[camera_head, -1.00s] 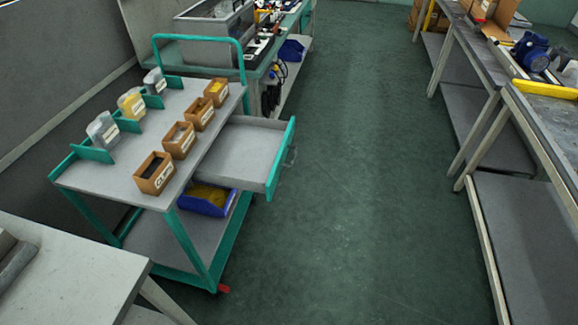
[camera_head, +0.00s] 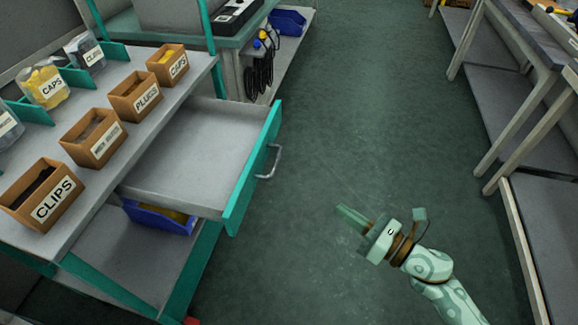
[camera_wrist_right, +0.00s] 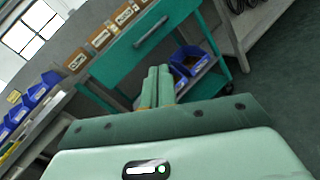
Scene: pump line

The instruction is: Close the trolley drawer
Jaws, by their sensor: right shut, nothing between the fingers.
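The trolley drawer (camera_head: 190,155) is pulled out to the right from under the trolley's top (camera_head: 150,115). It looks empty, and its teal front (camera_head: 250,170) carries a metal handle (camera_head: 272,162). My right gripper (camera_head: 345,216) is to the right of the drawer front, apart from it, over the floor. Its fingers are shut with nothing between them. In the right wrist view the fingers (camera_wrist_right: 158,84) point towards the teal drawer front (camera_wrist_right: 140,48) and its handle (camera_wrist_right: 151,32). My left gripper is not in view.
Cardboard boxes, one labelled CLIPS (camera_head: 42,195), stand on the trolley top. A blue bin (camera_head: 160,215) sits on the shelf below the drawer. Benches (camera_head: 535,120) line the right side. The green floor aisle (camera_head: 360,110) between is clear.

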